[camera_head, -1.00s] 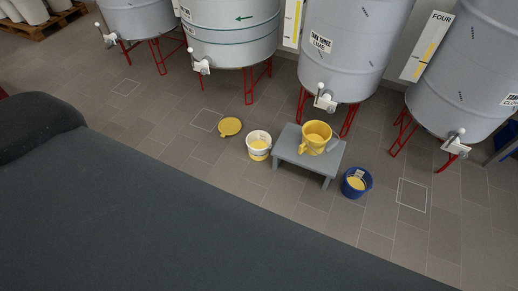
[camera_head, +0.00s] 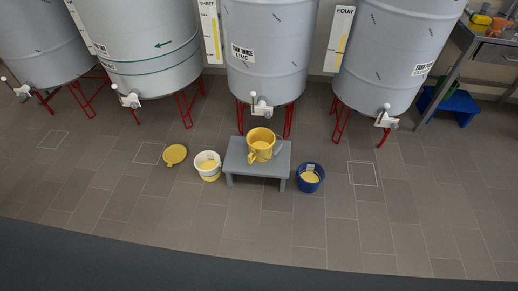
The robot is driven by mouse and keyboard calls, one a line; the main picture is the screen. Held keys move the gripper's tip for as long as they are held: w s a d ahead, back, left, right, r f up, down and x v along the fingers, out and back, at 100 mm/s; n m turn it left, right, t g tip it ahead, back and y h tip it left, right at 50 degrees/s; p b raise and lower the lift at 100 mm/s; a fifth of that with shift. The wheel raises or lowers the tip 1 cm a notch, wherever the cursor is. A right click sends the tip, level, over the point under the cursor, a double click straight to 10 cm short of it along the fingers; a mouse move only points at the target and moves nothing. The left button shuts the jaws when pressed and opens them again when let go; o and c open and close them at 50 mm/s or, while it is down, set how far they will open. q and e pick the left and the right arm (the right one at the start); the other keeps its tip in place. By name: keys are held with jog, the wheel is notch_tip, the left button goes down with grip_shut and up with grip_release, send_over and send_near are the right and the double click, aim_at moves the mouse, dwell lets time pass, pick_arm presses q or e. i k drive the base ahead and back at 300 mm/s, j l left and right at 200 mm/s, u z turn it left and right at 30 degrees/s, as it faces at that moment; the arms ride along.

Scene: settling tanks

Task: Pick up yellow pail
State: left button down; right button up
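The yellow pail (camera_head: 261,145) stands upright on a small grey stool (camera_head: 244,168) below the tap of tank three. A spout or handle shows low on its front, and a greyish piece shows at its right side. Neither of my grippers is in view.
A white bucket with yellow contents (camera_head: 208,169) and a yellow lid (camera_head: 175,155) are left of the stool. A blue bucket (camera_head: 309,178) is right of it. Grey tanks (camera_head: 266,60) on red legs line the back. A bench (camera_head: 490,45) stands far right. The floor in front is clear.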

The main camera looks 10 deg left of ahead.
aim_at(261, 141)
jog(key=i+l, duration=0.3)
jog(key=i, duration=0.25)
jog(key=i+l+u, duration=0.1)
jog(key=i+l, duration=0.25)
jog(key=i, duration=0.2)
jog(key=i+l, duration=0.35)
jog(key=i, duration=0.15)
